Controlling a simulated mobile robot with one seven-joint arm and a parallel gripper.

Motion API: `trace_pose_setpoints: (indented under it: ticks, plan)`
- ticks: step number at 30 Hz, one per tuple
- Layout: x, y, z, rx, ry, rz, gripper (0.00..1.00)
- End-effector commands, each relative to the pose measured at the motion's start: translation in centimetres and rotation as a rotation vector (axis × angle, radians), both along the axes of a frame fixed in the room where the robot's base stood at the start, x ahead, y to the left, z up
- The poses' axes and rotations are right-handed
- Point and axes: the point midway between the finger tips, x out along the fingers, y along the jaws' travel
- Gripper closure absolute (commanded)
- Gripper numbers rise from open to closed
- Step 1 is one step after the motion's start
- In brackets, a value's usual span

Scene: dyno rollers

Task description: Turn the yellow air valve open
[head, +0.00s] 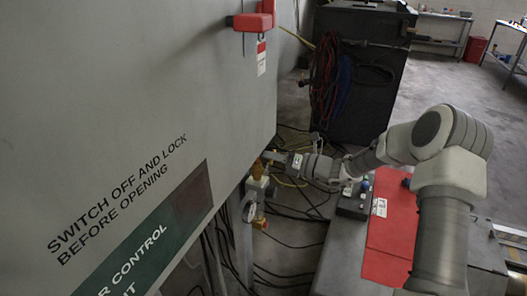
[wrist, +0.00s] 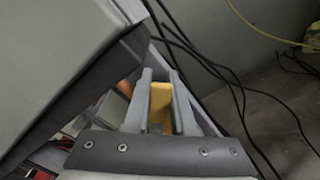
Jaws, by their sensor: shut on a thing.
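The yellow air valve handle (wrist: 160,101) shows between the two grey fingers of my gripper (wrist: 161,78) in the wrist view. The fingers are shut on it, one on each side. In the head view my gripper (head: 268,157) reaches left to the yellow valve (head: 257,169), which sits on top of a pale fitting (head: 257,187) beside the cabinet's lower edge. The fingers and the handle are small there, and the handle is partly hidden, so its angle is hard to tell.
The large grey cabinet (head: 120,90) fills the left, close beside my gripper. A red switch handle (head: 253,21) is on it. A black cabinet with hung cables (head: 345,75) stands behind. A bench with a red mat (head: 391,238) is under my arm. Black cables (head: 285,240) cross the floor.

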Motion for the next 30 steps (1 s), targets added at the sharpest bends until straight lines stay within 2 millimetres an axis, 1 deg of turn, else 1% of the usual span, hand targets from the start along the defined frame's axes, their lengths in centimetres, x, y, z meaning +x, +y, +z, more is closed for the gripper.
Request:
trace_pose_setpoints:
  ticks: [1,8,18,24,30]
  plan:
    - [-0.2,0.0,0.4,-0.016,-0.039,0.000,1.00]
    - [-1.0,0.4,0.9,-0.098,-0.242,0.002,1.00]
    - [-2.3,0.9,1.2,-0.208,-0.508,0.002,1.00]
    - [-2.8,1.1,1.2,-0.254,-0.616,0.002,1.00]
    - [-3.1,1.2,1.3,-0.279,-0.680,0.002,1.00]
